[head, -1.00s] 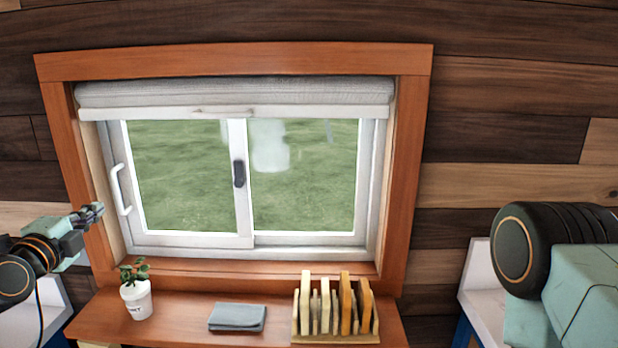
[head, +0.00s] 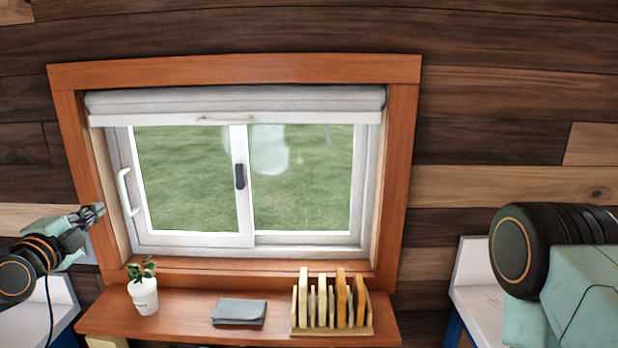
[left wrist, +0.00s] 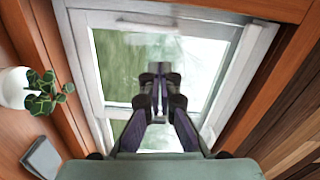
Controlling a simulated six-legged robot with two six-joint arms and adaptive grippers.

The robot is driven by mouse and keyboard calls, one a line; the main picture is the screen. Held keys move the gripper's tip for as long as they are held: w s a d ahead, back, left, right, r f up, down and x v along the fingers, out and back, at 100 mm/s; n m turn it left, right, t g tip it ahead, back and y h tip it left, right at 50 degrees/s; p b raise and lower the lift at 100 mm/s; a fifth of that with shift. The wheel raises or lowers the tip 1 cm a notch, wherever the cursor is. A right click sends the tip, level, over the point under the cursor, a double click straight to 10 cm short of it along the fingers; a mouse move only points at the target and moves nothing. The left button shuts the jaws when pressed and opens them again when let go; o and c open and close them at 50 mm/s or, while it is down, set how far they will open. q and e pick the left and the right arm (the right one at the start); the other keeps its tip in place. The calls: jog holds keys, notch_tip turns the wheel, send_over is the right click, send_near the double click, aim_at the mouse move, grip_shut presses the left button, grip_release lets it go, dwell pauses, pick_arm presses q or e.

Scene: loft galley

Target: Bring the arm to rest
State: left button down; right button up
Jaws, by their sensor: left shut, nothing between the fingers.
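My left gripper (head: 97,212) is at the left of the head view, in front of the left side of the window frame. It is shut and empty. In the left wrist view its fingers (left wrist: 160,88) are together in front of the window (left wrist: 120,60). My right arm shows at the right edge of the head view, but its gripper is out of view. The sliding window (head: 190,180) has a white handle (head: 128,192) at its left and a dark latch (head: 240,176) in the middle. Both panes are in the frame, with a rolled blind (head: 235,100) above.
A wooden shelf (head: 190,318) below the window holds a potted plant (head: 143,294), a folded grey cloth (head: 239,312) and a rack of wooden boards (head: 332,331). White surfaces stand at both lower sides. The plant and cloth also show at the left wrist view's left.

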pick_arm(q)
jog(key=s+d+f+n+g+h+b, duration=0.1)
jog(key=s+d+f+n+g+b, duration=0.35)
jog(key=f, duration=0.55)
jog(key=s+d+f+n+g+b, duration=0.1)
jog(key=s+d+f+n, duration=0.35)
jog(key=f+n, duration=0.4)
jog(key=s+d+f+n+g+h+b, duration=0.1)
jog(key=s+d+f+n+g+b, duration=0.25)
jog(key=f, duration=0.85)
jog(key=s+d+f+g+b, duration=0.2)
jog(key=s+f+g+b, duration=0.1)
jog(key=s+f, duration=0.6)
jog(key=s+d+f+g+b, duration=0.3)
jog(key=s+f+b, duration=0.1)
jog(key=s+f, duration=0.5)
jog(key=s+d+f+g+b, duration=0.2)
jog(key=s+f+g+b, duration=0.1)
jog(key=s+f, duration=0.7)
jog(key=shift+s+d+y+b, duration=0.4)
jog(key=shift+s+b, duration=0.25)
jog(key=shift+s, duration=0.35)
jog(key=shift+w, duration=0.1)
